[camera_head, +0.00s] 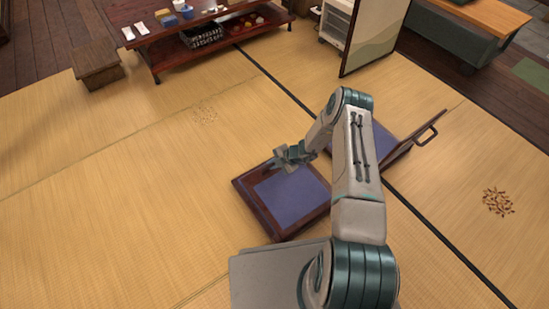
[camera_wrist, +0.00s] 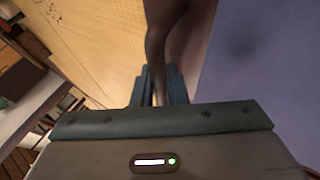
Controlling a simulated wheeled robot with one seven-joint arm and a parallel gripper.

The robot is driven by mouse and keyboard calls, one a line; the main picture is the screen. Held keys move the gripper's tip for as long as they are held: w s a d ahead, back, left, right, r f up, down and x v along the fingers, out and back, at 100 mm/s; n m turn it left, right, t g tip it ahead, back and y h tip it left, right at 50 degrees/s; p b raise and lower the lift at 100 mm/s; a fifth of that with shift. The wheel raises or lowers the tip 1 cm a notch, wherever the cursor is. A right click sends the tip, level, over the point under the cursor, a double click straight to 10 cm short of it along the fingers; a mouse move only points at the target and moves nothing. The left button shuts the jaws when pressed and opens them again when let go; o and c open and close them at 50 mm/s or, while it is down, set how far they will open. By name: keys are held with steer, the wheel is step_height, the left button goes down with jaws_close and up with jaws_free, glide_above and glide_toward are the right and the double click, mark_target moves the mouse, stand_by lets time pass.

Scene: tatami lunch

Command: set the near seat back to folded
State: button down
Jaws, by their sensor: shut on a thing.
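The near seat (camera_head: 297,196) is a low, dark-wood-framed square with a blue-purple pad, on the tatami at the picture's centre. Its visible panel looks roughly flat; whether the back lies fully against the base I cannot tell. My gripper (camera_head: 292,155) is at the seat's far edge. In the wrist view my gripper (camera_wrist: 160,90) is shut on a dark brown wooden bar (camera_wrist: 168,40) of the seat, perhaps its handle, with the blue-purple pad (camera_wrist: 265,65) to the right. My forearm covers the seat's right side.
Another seat (camera_head: 372,140), with its back (camera_head: 418,137) tilted up and a handle, stands behind my arm. A low table (camera_head: 190,32) with a basket and dishes is at the back, with a wooden stool (camera_head: 96,64) beside it.

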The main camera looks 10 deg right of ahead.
steer(key=shift+a+f+b, duration=0.2)
steer(key=shift+f+b, duration=0.1)
steer(key=shift+f, duration=0.5)
steer(key=shift+s+a+f, duration=0.1)
steer(key=shift+a, duration=0.1)
steer(key=c, duration=1.5)
jaws_free()
steer(key=shift+a, duration=0.1)
steer(key=shift+o, duration=0.2)
steer(key=shift+s, duration=0.1)
steer(key=shift+s+f, duration=0.1)
steer(key=p+v, duration=0.5)
steer(key=v, duration=0.9)
steer(key=shift+w+d+r+p, duration=0.2)
steer(key=shift+w+p, duration=0.1)
steer(key=shift+w, duration=0.05)
